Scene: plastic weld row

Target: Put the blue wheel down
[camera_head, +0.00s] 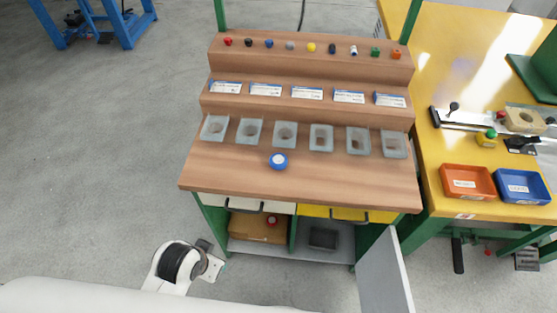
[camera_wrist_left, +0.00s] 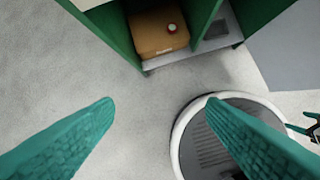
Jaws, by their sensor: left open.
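The blue wheel (camera_head: 279,160) lies flat on the bare front part of the wooden bench top (camera_head: 230,176), in front of the row of grey bins. It is apart from both grippers. My left gripper (camera_wrist_left: 160,103) is open and empty in the left wrist view, with its two teal fingers wide apart over the grey floor. My left arm is at the lower left of the head view, low in front of the bench. A small teal and dark piece at the right edge of the wrist view looks like my right gripper (camera_wrist_left: 306,125), mostly cut off.
Several grey bins (camera_head: 285,134) stand behind the wheel, with labels and small coloured parts on the steps above. A cardboard box (camera_wrist_left: 159,32) sits on the shelf below. A yellow table (camera_head: 440,195) with an orange tray (camera_head: 467,196) and a blue tray (camera_head: 522,201) stands right.

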